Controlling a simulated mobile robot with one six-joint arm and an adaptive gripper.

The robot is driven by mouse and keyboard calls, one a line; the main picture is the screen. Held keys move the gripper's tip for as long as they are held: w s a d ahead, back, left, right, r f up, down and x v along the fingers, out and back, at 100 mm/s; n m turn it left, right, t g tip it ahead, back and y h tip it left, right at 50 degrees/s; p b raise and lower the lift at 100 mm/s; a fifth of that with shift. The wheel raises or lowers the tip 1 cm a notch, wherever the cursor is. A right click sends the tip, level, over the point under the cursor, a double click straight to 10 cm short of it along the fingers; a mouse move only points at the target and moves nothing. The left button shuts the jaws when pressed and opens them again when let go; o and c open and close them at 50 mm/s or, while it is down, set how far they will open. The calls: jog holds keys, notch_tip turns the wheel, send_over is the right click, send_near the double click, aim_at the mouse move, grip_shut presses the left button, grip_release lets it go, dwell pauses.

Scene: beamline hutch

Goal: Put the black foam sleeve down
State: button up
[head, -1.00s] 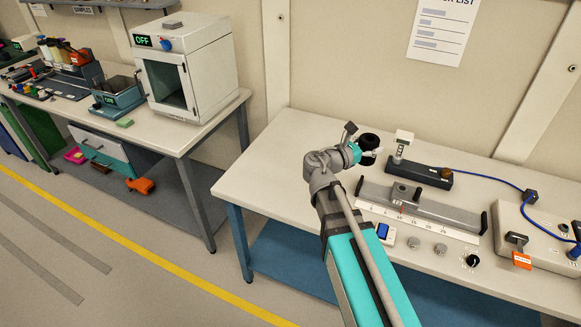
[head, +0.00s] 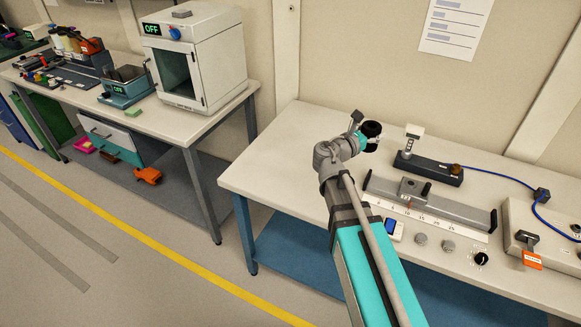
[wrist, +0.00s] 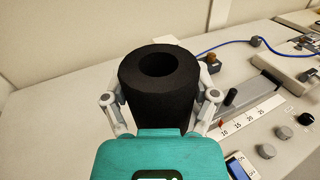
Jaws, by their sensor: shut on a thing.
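The black foam sleeve (wrist: 160,88) is a thick black tube with a round hole in its top end. In the wrist view it stands between the two fingers of my gripper (wrist: 162,106), which is shut on it. In the head view the sleeve (head: 371,129) shows as a small black shape at the end of my arm, over the back part of the right-hand bench (head: 283,152). My gripper (head: 366,143) is partly hidden there by my wrist. I cannot tell whether the sleeve's lower end touches the bench top.
A dark block with a white-topped post (head: 430,168) stands just right of the sleeve. A grey rail (head: 430,203) with a scale lies in front of it. A control box (head: 540,240) with a blue cable is farther right. The bench left of my arm is clear.

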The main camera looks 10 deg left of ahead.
jog(key=w+a+f+n+t+y+b, duration=0.2)
jog(key=w+a+f+n+y+b, duration=0.2)
jog(key=w+a+n+y, duration=0.2)
jog(key=w+a+f+n+t+y+b, duration=0.2)
jog(key=w+a+f+n+y+b, duration=0.3)
jog(key=y, duration=0.6)
jog(key=shift+w+a+f+n+y, duration=0.3)
jog(key=shift+w+a+n, duration=0.2)
jog(key=shift+w+a, duration=0.85)
jog(key=shift+w+d, duration=0.15)
jog(key=shift+d, duration=0.05)
jog(key=shift+w+a, duration=0.1)
jog(key=shift+w+a+f+b, duration=1.35)
jog(key=shift+a+f+b, duration=0.15)
jog(key=shift+a, duration=0.2)
jog(key=shift+w+a+f+b, duration=1.3)
jog(key=shift+a+f+b, duration=0.25)
jog(key=shift+a, duration=0.1)
jog(key=shift+w+a+f+b, duration=1.35)
jog(key=shift+a+f+b, duration=0.15)
jog(key=shift+a, duration=0.2)
